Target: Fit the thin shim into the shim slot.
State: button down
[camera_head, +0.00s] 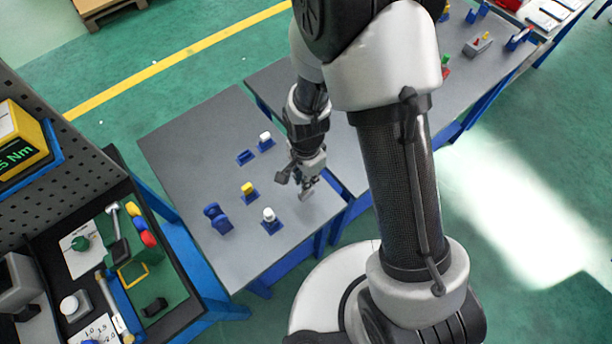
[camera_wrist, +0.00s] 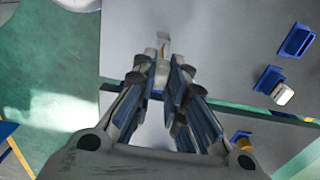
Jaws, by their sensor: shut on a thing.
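My gripper (camera_head: 307,181) hangs over the right side of the near grey table. It is shut on a thin grey piece, seemingly the shim (camera_head: 306,193). In the wrist view the shim (camera_wrist: 162,48) sticks out beyond my gripper (camera_wrist: 160,72); the fingers hide part of it. A low blue block with a long narrow opening, seemingly the shim slot (camera_head: 246,157), stands on the same table, left of my gripper and apart from it. The slot also shows at the upper right of the wrist view (camera_wrist: 298,40). Its opening looks empty.
Blue holders with a white piece (camera_head: 265,139), a yellow piece (camera_head: 249,189) and another white piece (camera_head: 269,214) stand on the near table (camera_head: 190,150). A rounded blue stand (camera_head: 217,218) is at its left. A narrow gap separates the second table.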

jog(key=shift+f+b, duration=1.85)
jog(key=shift+f, duration=0.35)
jog(key=c, duration=1.5)
grip_release()
jog(key=shift+c, duration=0.2)
jog(key=shift+r, duration=0.1)
jog(key=shift+r+p, duration=2)
jog(key=shift+r, duration=0.5)
notch_tip(320, 180, up, 12)
